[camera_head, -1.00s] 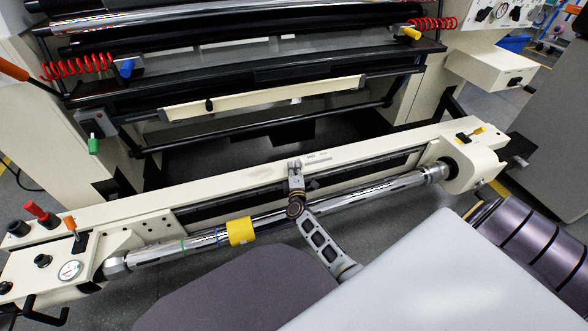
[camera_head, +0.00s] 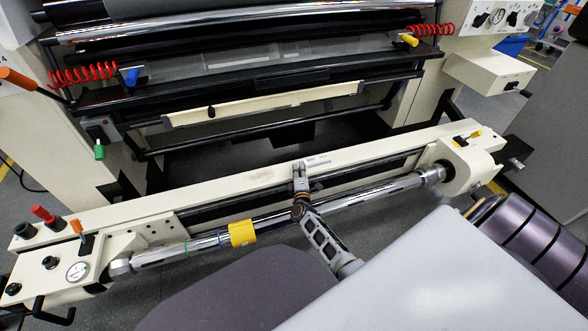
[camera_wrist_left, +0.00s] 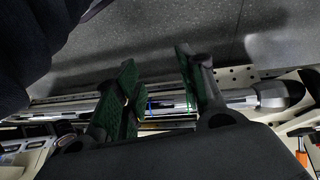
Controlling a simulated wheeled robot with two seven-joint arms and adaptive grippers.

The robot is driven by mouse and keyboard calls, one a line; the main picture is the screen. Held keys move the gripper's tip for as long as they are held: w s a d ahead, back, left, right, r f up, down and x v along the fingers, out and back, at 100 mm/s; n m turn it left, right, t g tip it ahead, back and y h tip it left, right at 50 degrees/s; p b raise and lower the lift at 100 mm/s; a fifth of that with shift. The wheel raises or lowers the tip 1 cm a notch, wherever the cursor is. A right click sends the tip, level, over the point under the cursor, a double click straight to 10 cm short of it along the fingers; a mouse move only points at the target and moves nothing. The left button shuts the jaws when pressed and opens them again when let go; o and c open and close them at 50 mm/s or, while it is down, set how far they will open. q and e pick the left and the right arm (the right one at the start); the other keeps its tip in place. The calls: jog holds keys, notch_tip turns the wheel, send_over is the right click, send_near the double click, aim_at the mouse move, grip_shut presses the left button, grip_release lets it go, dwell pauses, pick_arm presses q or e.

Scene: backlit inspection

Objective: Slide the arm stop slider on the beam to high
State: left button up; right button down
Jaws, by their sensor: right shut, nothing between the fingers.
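The long cream beam (camera_head: 130,210) runs across the head view, rising to the right, with a dark slot along its front face. My right gripper (camera_head: 300,176) is shut at the middle of the beam, at the slot, just left of a small printed label (camera_head: 318,160). I cannot make out the arm stop slider clearly; my gripper may hide it. My left gripper (camera_wrist_left: 157,72) is open in the left wrist view, with green-padded fingers. A silver shaft (camera_wrist_left: 165,104) with a blue band shows behind and between them. The left gripper does not show in the head view.
A chrome shaft (camera_head: 345,203) with a yellow collar (camera_head: 242,233) runs along the front of the beam. The left end carries a gauge (camera_head: 77,271) and knobs. Machine rollers (camera_head: 250,32) stand behind.

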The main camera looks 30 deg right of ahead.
aim_at(306, 167)
jog(key=shift+d+r, duration=0.15)
jog(key=shift+d, duration=0.1)
jog(key=shift+s+d+p, duration=0.25)
jog(key=shift+d+p, duration=0.4)
jog(key=shift+p, duration=0.6)
jog(key=shift+s+d+p, duration=0.2)
jog(key=shift+d+p, duration=0.45)
jog(key=shift+d, duration=0.1)
pick_arm(q)
jog(key=shift+g+y, duration=0.7)
jog(key=shift+g, duration=0.2)
jog(key=a+r, duration=0.1)
jog(key=s+a+r+p, duration=0.1)
jog(key=r, duration=0.1)
jog(key=shift+a+r, duration=0.3)
pick_arm(e)
jog(key=d, duration=0.2)
jog(key=s+d, duration=0.1)
jog(key=d, duration=0.4)
jog(key=shift+s+d, duration=0.1)
jog(key=shift+s, duration=0.3)
jog(key=shift+s, duration=0.1)
jog(key=shift+f+v, duration=0.2)
jog(key=shift+v, duration=1.55)
jog(key=v, duration=0.8)
jog(key=shift+a, duration=0.25)
